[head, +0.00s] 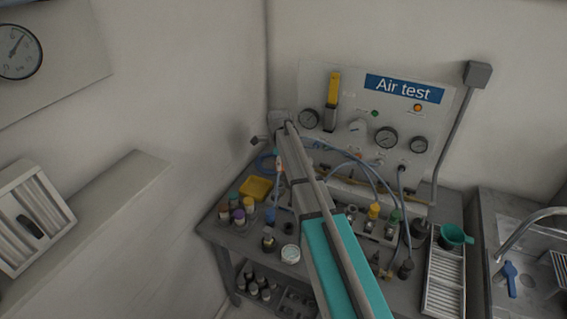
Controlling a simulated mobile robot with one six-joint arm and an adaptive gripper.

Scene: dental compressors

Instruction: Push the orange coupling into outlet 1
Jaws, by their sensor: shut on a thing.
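My arm reaches up across the middle of the head view, over the bench, and its far end is by the left edge of the air test panel (345,150). My gripper cannot be made out; the arm's far links cover that area. I cannot pick out the orange coupling with certainty. A row of outlet fittings stands on the bench right of my arm, among them one with a yellow top (374,211) and one with a green top (396,215). Outlet numbers are too small to read, and the row's left part is hidden by my arm.
Blue hoses (372,172) loop in front of the panel's gauges. Several small bottles (239,216), a yellow tray (257,188) and a white-lidded jar (290,254) stand left of my arm. A ribbed tray (444,283), a green cup (453,236) and a sink are on the right.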

